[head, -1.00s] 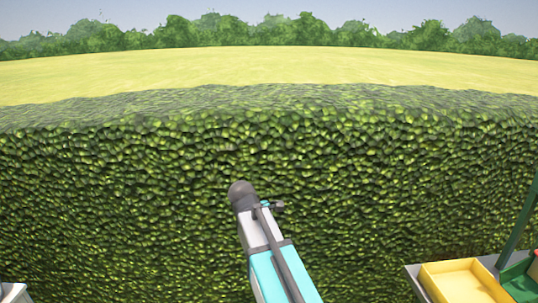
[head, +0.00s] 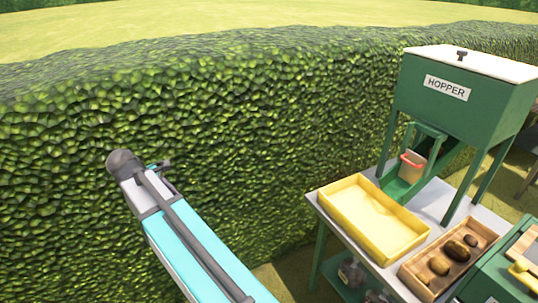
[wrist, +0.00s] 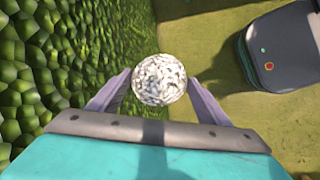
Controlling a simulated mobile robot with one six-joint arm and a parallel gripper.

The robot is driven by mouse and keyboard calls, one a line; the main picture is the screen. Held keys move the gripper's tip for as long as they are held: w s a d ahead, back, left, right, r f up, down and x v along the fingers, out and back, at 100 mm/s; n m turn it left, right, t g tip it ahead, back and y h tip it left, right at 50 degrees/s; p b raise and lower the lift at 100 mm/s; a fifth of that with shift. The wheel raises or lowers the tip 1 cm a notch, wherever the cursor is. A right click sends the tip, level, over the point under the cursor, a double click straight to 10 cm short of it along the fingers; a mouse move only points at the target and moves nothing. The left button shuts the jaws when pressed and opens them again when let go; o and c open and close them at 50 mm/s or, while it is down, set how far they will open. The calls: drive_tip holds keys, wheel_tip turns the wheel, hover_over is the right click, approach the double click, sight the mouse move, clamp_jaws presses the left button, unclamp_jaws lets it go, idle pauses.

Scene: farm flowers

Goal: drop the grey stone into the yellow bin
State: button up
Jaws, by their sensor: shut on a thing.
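A round, pale grey-white speckled stone (wrist: 159,72) is between the two fingers of my gripper (wrist: 159,82) in the wrist view. My gripper is shut on it and holds it in the air, above grassy ground beside a hedge. The yellow bin (head: 350,211) is a shallow open tray on a grey-topped stand at the right of the head view. It looks empty inside. In the head view my arm shows left of the bin, but my gripper and the stone are hidden there. The bin does not show in the wrist view.
A green hopper (head: 462,95) with a chute stands behind the bin. A wooden tray (head: 408,273) with several brown lumps is right of it. The tall hedge (head: 60,190) runs close behind my arm. A dark rounded machine (wrist: 285,45) shows in the wrist view.

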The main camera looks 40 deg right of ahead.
drive_tip(key=s+d+m+g+p, duration=0.15)
drive_tip(key=s+d, duration=0.25)
drive_tip(key=d, duration=0.8)
drive_tip(key=s+d+m+p, duration=0.2)
drive_tip(key=s+d+p, duration=0.15)
drive_tip(key=d, duration=0.85)
drive_tip(key=s+d+m+g+p, duration=0.15)
drive_tip(key=s+d, duration=0.25)
drive_tip(key=d, duration=0.8)
drive_tip(key=s+d+m+p, duration=0.2)
drive_tip(key=s+d+p, duration=0.1)
drive_tip(key=s+d, duration=0.8)
drive_tip(key=s+d+f+m+p, duration=0.1)
drive_tip(key=s+d+m+p, duration=0.2)
drive_tip(key=s+d, duration=0.8)
drive_tip(key=s+p, duration=0.1)
drive_tip(key=s, duration=0.6)
drive_tip(key=shift+s+d+f+g+y, duration=0.25)
drive_tip(key=shift+s+d+g+y, duration=0.1)
drive_tip(key=shift+g+y, duration=0.05)
drive_tip(key=shift+f, duration=0.15)
drive_tip(key=shift+f+b, duration=1.95)
drive_tip(key=shift+f, duration=0.9)
